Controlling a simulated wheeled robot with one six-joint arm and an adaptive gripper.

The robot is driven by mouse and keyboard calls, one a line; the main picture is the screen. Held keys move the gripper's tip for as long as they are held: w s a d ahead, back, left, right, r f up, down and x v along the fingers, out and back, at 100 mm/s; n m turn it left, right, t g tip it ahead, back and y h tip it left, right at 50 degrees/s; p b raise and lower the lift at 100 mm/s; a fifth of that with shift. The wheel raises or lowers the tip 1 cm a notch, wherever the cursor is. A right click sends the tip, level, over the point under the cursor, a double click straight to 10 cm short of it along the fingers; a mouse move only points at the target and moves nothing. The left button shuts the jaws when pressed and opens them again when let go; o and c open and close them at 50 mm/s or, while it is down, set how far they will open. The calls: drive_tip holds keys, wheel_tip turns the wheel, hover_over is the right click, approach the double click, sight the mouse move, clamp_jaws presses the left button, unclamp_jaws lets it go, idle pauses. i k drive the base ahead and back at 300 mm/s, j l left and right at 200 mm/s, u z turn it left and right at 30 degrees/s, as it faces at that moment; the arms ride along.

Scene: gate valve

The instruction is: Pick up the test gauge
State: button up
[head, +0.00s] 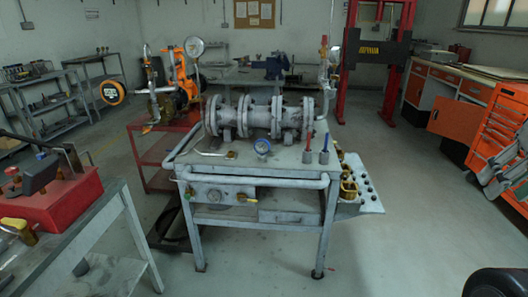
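A small round gauge with a blue rim and pale face (262,146), which looks like the test gauge, is on the grey steel workbench (275,168) near its middle. It sits just in front of the flanged grey pipe and valve assembly (262,118). I cannot tell from here whether it lies flat or is tilted. My gripper is not in view.
A wrench-like tool (215,153) lies left of the blue gauge. Two upright tools, red-handled (308,141) and blue-handled (325,143), stand to its right. A side tray with brass parts (349,187) adjoins the bench. A red toolbox (50,198) is at left. Floor in front is clear.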

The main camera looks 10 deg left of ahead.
sight(262, 146)
drive_tip(key=z, duration=1.25)
drive_tip(key=u, duration=1.9)
drive_tip(key=i+z, duration=0.15)
drive_tip(key=i, duration=0.35)
drive_tip(key=i+j+z, duration=0.2)
drive_tip(key=i, duration=0.3)
drive_tip(key=i+j+z, duration=0.15)
drive_tip(key=i, duration=0.3)
drive_tip(key=l, duration=0.05)
